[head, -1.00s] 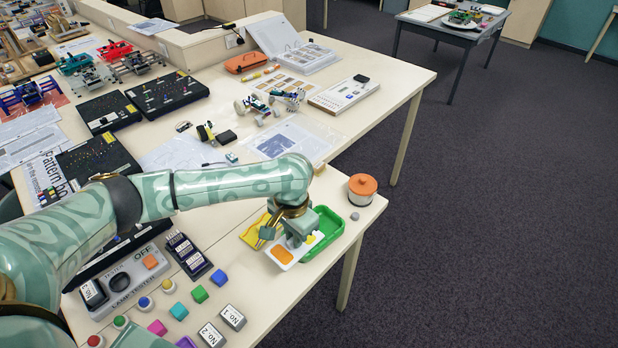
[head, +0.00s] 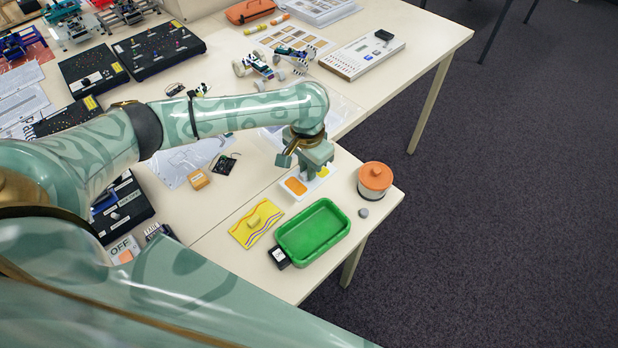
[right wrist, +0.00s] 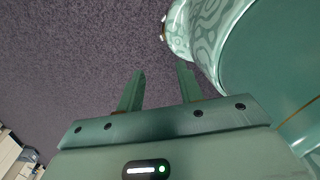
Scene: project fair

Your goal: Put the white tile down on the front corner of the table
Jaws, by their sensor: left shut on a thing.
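The white tile (head: 298,194) has an orange patch and a yellow spot. It shows in the head view beneath my left gripper (head: 311,171), which is shut on it and hides part of it. The tile is over the far part of the near table (head: 268,287), left of the orange-lidded jar. I cannot tell whether it touches the tabletop. My right gripper (right wrist: 160,70) shows only in the right wrist view, with its two fingers apart and nothing between them, above grey carpet.
A green tray (head: 312,232) stands in front of the tile, with a yellow card (head: 256,222) to its left and a small black block (head: 279,257) at its near corner. The orange-lidded jar (head: 374,181) and a grey pebble (head: 363,213) are near the table's right edge.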

